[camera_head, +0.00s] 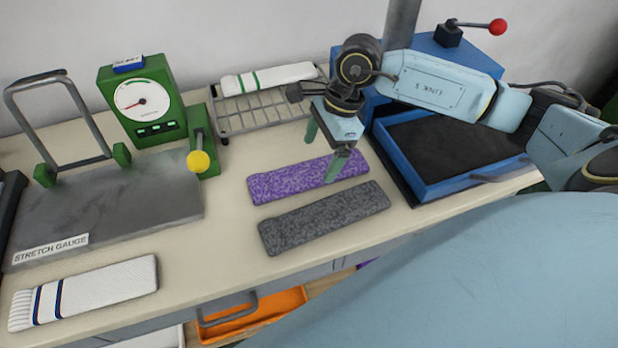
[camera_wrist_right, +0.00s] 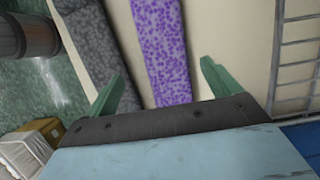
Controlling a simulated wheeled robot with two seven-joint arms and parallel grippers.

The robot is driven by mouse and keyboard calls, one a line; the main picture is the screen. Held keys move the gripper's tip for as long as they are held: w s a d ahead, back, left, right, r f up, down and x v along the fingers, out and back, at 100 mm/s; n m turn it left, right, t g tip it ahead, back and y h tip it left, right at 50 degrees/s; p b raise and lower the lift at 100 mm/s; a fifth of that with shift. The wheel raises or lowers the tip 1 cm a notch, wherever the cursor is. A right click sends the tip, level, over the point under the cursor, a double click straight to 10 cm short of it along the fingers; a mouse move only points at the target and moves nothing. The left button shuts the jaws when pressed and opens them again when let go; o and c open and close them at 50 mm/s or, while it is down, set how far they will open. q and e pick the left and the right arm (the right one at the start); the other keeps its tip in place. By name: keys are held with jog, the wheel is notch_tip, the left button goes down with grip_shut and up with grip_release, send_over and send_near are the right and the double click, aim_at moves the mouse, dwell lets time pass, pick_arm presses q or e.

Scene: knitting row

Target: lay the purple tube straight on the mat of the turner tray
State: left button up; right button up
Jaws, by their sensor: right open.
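The purple tube (camera_head: 290,182) lies flat on the table, slightly slanted, behind a grey tube. It also shows in the right wrist view (camera_wrist_right: 160,50), running up between my fingers. The turner tray (camera_head: 428,188) is blue with a black mat (camera_head: 450,145) and stands to the right; nothing lies on the part of the mat that I see. My right gripper (camera_head: 325,155) is open and empty above the purple tube, one finger near the tube's right part and the other behind it. I cannot tell whether a finger touches it. My left gripper is not in view.
The grey tube (camera_head: 325,217) lies close in front of the purple one. A wire rack (camera_head: 262,108) with a white tube (camera_head: 268,79) stands behind. The stretch gauge (camera_head: 120,195) and a striped white tube (camera_head: 95,290) are at the left. Table between gauge and tubes is clear.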

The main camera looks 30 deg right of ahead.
aim_at(310, 171)
jog(key=shift+w+a+f, duration=0.1)
jog(key=shift+a+f, duration=0.05)
jog(key=shift+f, duration=0.3)
jog(key=b+x, duration=0.1)
jog(key=x, duration=0.2)
jog(key=b+x, duration=0.1)
jog(key=shift+w+f+b, duration=0.3)
jog(key=shift+w+b, duration=0.05)
jog(key=shift+f, duration=0.2)
jog(key=c, duration=1.1)
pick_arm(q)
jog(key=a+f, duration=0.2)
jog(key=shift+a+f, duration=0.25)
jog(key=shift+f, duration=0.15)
pick_arm(e)
jog(key=shift+o, duration=0.2)
jog(key=shift+r, duration=0.1)
